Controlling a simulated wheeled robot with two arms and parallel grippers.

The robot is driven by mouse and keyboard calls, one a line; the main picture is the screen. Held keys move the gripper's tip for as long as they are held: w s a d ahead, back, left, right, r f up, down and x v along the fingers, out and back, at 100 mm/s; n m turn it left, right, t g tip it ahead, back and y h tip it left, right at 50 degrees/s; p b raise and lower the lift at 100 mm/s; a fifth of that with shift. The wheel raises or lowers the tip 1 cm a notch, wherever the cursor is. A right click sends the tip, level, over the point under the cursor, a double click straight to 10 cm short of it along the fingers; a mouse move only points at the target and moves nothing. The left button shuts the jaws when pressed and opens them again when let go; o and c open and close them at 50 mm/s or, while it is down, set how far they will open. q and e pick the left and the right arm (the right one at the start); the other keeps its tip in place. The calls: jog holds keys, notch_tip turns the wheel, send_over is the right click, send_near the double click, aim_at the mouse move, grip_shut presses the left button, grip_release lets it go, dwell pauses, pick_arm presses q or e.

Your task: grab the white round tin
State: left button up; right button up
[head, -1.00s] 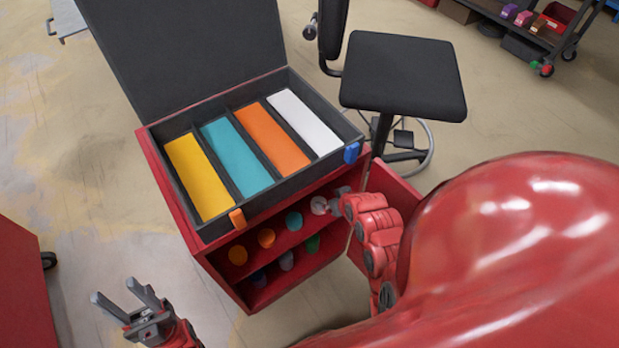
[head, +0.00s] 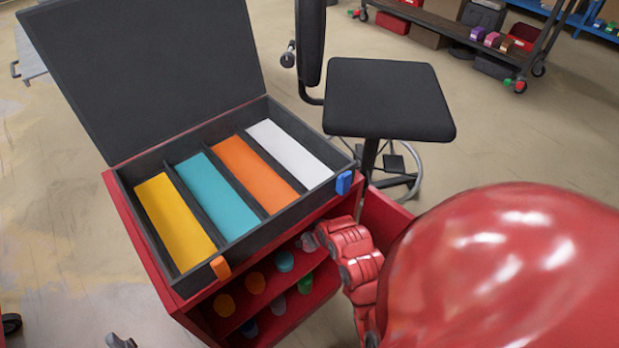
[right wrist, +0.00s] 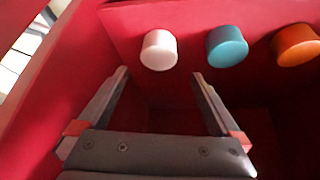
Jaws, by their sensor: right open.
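The white round tin (right wrist: 158,50) stands on a red shelf in the right wrist view, with a teal tin (right wrist: 227,46) and an orange tin (right wrist: 297,46) in a row to its right. My right gripper (right wrist: 159,76) is open and empty, its two fingers pointing at the white tin, which lies just beyond and between the fingertips. In the head view my right gripper (head: 308,241) reaches into the upper shelf of the red cabinet, and the white tin there is mostly hidden by it. Only a tip of my left gripper (head: 121,341) shows at the bottom edge.
The red cabinet (head: 150,258) carries an open dark case (head: 268,218) with yellow, teal, orange and white strips. More coloured tins stand on its shelves. A red cabinet side wall (right wrist: 35,110) is close left of my right gripper. A black chair (head: 388,100) stands behind.

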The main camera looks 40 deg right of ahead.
jog(key=shift+s+b+x, duration=0.15)
jog(key=shift+b+x, duration=0.1)
jog(key=shift+x, duration=1.45)
jog(key=shift+s+b+x, duration=0.15)
jog(key=shift+b+x, duration=0.1)
jog(key=shift+x, duration=1.45)
jog(key=shift+f, duration=0.15)
jog(key=c, duration=1.5)
